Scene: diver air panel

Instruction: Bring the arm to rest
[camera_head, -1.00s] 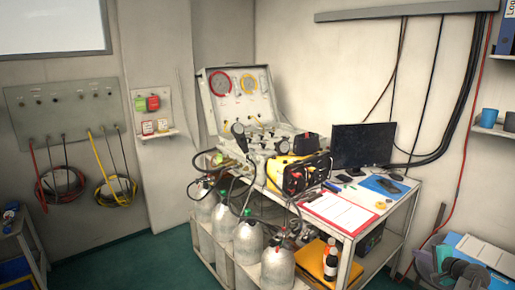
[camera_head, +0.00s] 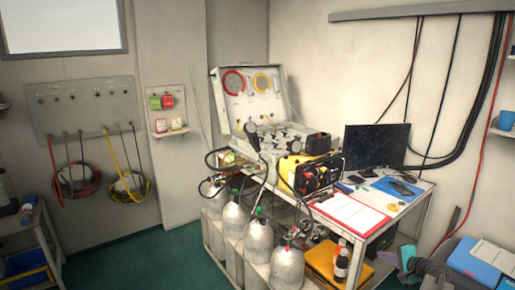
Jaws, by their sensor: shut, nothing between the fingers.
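I cannot make out my gripper in the head view. The arm cannot be made out for certain either; a dark shape with teal and grey parts (camera_head: 408,258) at the lower right is too unclear to name. The diver air panel (camera_head: 250,90) stands open in its case on a white table. Its lid is upright, with a red and a yellow ring on it.
A yellow unit (camera_head: 308,175), a monitor (camera_head: 376,147) and a red clipboard (camera_head: 350,212) are on the table. Several grey cylinders (camera_head: 237,225) stand below its front. Hoses (camera_head: 75,182) hang on the left wall. Green floor (camera_head: 135,262) is clear at lower left.

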